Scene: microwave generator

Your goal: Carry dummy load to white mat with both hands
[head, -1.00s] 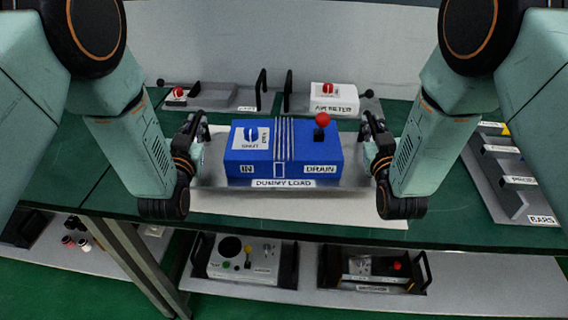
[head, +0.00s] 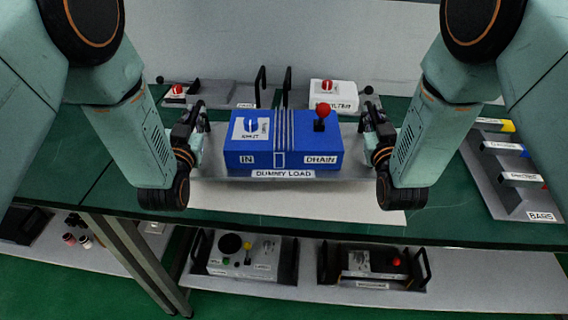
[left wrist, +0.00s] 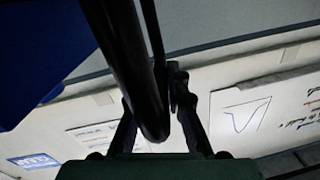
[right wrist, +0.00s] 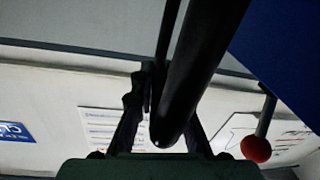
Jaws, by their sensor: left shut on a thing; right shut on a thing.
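The dummy load, a blue box (head: 283,143) with a red-knobbed lever and a blue dial, stands upright on a grey base plate (head: 215,172) with its label at the front. My left gripper (head: 198,140) is shut on the black bar handle at its left end, and the left wrist view shows this handle (left wrist: 125,60) between the fingers. My right gripper (head: 368,140) is shut on the handle at the right end, seen in the right wrist view (right wrist: 205,60). The white mat (head: 300,203) shows below and in front of the base plate; its rear is hidden. The gap to it is unclear.
Behind the load stand a grey tray with black handles (head: 225,95) and a white filter unit (head: 333,95). A grey rack of bars (head: 515,190) lies at the right. A lower shelf (head: 480,285) holds other units. Green table (head: 110,150) is bare at the left.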

